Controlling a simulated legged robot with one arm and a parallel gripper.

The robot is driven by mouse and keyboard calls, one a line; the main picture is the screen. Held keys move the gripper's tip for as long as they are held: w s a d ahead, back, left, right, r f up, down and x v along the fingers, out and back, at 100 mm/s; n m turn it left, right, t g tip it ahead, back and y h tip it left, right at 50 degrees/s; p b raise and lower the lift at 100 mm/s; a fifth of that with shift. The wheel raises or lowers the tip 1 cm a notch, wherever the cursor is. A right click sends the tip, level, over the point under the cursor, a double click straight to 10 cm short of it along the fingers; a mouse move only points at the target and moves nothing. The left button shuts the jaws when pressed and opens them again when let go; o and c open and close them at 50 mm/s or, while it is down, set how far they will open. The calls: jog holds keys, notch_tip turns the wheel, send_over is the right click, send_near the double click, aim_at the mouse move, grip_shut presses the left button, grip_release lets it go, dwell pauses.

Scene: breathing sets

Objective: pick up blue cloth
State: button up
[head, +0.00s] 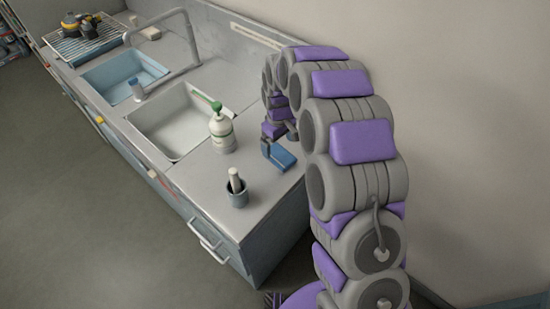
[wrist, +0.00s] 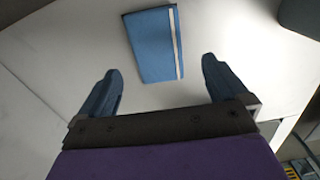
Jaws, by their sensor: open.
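The blue cloth (wrist: 152,45) is a flat, folded rectangle with a white stripe along its right side. It lies on the grey counter, and in the wrist view it is ahead of my gripper, roughly centred between the fingers. In the head view the cloth (head: 284,157) is near the counter's right end, partly close behind a finger. My gripper (wrist: 161,66) is open and empty, its two blue fingers wide apart. In the head view the gripper (head: 277,143) hangs just over the cloth, and my arm hides part of it.
Further left are a white sink (head: 170,122) and a blue sink (head: 112,77). The wall is close on the right.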

aim_at(278, 155)
jog(key=shift+d+f+b, duration=0.3)
jog(key=shift+d+f, duration=0.5)
jog(key=shift+d, duration=0.3)
jog(key=a+f, duration=0.1)
jog(key=f, duration=0.1)
jog(key=a+f, duration=0.1)
jog(key=f, duration=0.1)
jog(key=shift+a+b, duration=0.2)
jog(key=shift+b, duration=0.2)
jog(key=shift+s+a, duration=0.1)
jog(key=shift+a, duration=0.1)
jog(key=shift+d+r, duration=0.1)
jog(key=shift+d, duration=0.6)
jog(key=shift+c, duration=1.4)
jog(key=shift+d, duration=0.3)
jog(key=c, duration=0.3)
jog(key=shift+a, duration=0.25)
jog(key=c, duration=0.3)
jog(key=shift+a, duration=0.4)
jog(key=shift+c, duration=1.1)
jog(key=shift+d+r, duration=0.1)
jog(key=shift+d, duration=0.05)
jog(key=shift+d+r, duration=0.1)
jog(key=shift+r, duration=0.2)
notch_tip(278, 155, up, 9)
jog(key=p, duration=0.2)
jog(key=shift+r, duration=0.15)
